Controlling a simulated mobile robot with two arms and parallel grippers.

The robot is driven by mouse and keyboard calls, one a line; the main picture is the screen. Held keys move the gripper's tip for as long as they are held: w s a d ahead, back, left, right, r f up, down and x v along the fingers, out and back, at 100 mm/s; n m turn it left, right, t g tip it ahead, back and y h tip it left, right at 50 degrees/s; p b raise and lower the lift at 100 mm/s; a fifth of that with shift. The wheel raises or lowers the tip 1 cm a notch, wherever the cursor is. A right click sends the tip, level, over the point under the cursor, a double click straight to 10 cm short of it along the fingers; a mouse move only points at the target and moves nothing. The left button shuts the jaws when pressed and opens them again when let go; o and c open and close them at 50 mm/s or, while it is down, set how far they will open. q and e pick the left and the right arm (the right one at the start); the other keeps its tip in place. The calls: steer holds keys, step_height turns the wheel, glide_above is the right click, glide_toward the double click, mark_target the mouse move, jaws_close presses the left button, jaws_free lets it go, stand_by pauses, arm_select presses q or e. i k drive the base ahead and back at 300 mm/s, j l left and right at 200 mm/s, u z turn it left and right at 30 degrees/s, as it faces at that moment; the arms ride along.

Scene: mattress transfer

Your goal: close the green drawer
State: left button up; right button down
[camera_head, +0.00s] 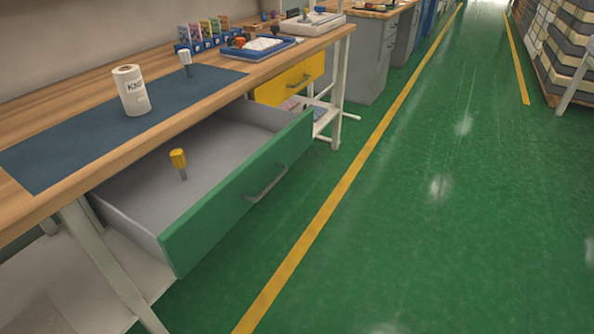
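The green drawer (235,196) is pulled far out from under the wooden workbench. Its green front faces the aisle to the right, with a grey bar handle (266,183) on it. Inside the grey drawer, a yellow-handled tool (179,162) stands upright on the drawer floor. Neither of my grippers shows in the head view.
The workbench (176,123) carries a blue mat (60,152), a white paper roll (131,90), a white-topped tool (185,60) and trays. A yellow drawer (290,82) sits beyond the green one. Bench legs stand beside the drawer. The green floor (430,220) right of it is clear.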

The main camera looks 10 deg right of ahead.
mark_target(235, 155)
steer(key=i+l, duration=0.65)
steer(key=i, duration=0.1)
